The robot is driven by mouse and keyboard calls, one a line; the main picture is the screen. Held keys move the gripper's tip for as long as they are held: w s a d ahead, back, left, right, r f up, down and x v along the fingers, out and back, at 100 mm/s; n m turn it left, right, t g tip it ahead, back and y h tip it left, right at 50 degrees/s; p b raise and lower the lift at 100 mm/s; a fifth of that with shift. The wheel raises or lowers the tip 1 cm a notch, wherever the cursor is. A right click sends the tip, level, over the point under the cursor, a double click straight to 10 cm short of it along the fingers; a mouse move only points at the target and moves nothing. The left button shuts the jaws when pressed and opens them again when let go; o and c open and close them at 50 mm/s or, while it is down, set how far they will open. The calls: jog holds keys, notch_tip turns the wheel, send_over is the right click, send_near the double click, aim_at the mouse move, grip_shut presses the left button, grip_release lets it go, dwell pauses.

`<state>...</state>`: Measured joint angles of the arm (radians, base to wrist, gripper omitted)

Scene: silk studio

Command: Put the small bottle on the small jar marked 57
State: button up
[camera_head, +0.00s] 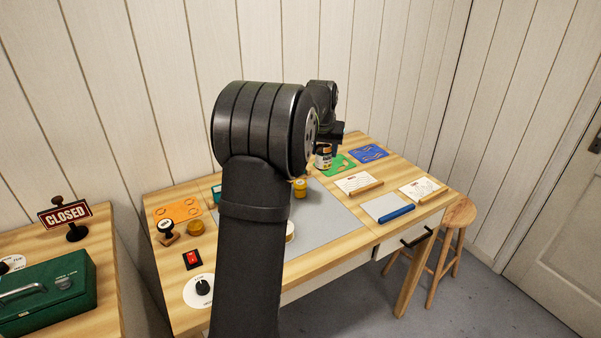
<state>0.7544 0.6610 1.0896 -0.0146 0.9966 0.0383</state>
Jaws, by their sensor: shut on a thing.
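My arm stands in front of the desk and hides part of it. My gripper's fingers do not show; they appear to be hidden behind my own arm. A small yellow jar (300,188) stands on the grey mat (335,220), just right of my arm. A second small yellow jar (196,227) stands at the left of the desk. No number can be read on either. A dark container with a pale and orange label (323,158) stands near the green card, below my dark wrist parts. I cannot make out the small bottle for sure.
Blue card (369,153), green card (341,164) and white cards lie at the right, with a blue bar (397,214). A stamp (167,231), red switch (192,260) and dial (202,288) are at the left. The grey mat's right part is clear.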

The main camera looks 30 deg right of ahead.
jog(key=shift+w+a+f, duration=0.55)
jog(key=shift+w+f, duration=0.8)
jog(key=shift+f, duration=0.2)
jog(key=shift+w+a+f, duration=0.6)
jog(key=shift+w+f, duration=0.8)
jog(key=shift+f, duration=0.15)
jog(key=shift+w+a+f, duration=0.55)
jog(key=shift+w+f, duration=0.8)
jog(key=shift+f, duration=0.2)
jog(key=shift+f, duration=0.1)
jog(key=o, duration=1)
jog(key=shift+f, duration=0.1)
jog(key=shift+o, duration=0.2)
jog(key=shift+s+r, duration=0.1)
jog(key=shift+r, duration=0.35)
jog(key=v, duration=1.1)
jog(key=shift+a+r, duration=0.15)
